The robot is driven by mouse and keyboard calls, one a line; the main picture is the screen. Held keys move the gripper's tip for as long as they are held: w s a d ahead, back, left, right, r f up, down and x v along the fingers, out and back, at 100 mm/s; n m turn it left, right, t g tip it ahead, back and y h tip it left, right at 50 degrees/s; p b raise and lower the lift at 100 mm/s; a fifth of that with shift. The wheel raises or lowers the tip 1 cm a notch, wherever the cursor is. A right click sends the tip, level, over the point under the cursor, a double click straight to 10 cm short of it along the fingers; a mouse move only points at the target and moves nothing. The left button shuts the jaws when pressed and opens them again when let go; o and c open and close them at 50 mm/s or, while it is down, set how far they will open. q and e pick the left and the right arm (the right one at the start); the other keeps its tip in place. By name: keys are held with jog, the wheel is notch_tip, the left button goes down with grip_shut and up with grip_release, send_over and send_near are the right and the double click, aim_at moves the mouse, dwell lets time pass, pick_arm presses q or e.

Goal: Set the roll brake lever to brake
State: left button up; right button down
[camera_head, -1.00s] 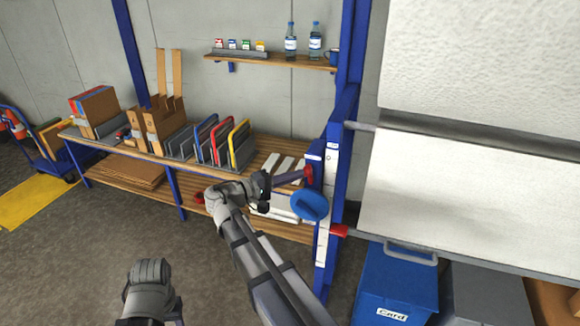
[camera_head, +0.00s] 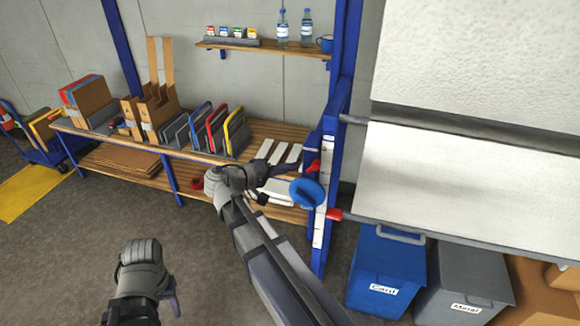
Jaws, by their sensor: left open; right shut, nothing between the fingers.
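A small red lever part (camera_head: 313,167) shows on the blue upright of the roll stand, just above a round blue disc (camera_head: 307,193). My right gripper (camera_head: 298,169) is shut and empty, its grey fingers pointing right. Its tips are at the red part in the picture; whether they touch it I cannot tell. The fingers and disc partly hide the lever. A second red part (camera_head: 334,214) sits lower, at the end of the lower roll's bar. Markings on the white strip (camera_head: 321,228) are too small to read. My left gripper (camera_head: 172,297) is open and empty at lower left.
Large white rolls (camera_head: 455,185) hang at right. A blue bin (camera_head: 385,270) labelled Card and a grey bin (camera_head: 465,285) stand below. A wooden bench (camera_head: 130,150) with boxes and coloured racks runs behind my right arm. A shelf (camera_head: 265,46) holds bottles.

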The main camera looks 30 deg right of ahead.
jog(key=r+p+v, duration=0.1)
jog(key=p+v, duration=0.2)
jog(key=v, duration=0.6)
jog(key=shift+s+r+p, duration=0.3)
jog(key=shift+r, duration=0.05)
jog(key=s+a+f+n+y+b, duration=0.25)
jog(key=a+f+y, duration=0.2)
jog(key=f, duration=0.45)
jog(key=s+a+f+n+y+b, duration=0.2)
jog(key=s+a+f+y+b, duration=0.1)
jog(key=a+f, duration=0.4)
jog(key=s+a+f+n+y+b, duration=0.1)
jog(key=s+a+f+y, duration=0.2)
jog(key=a+f, duration=0.1)
jog(key=s+a+f+n+g+y+b, duration=0.1)
jog(key=s+a+f+y, duration=0.2)
jog(key=a, duration=0.4)
jog(key=shift+s+a+f+b, duration=0.2)
jog(key=shift+f+b, duration=0.1)
jog(key=shift+f, duration=0.45)
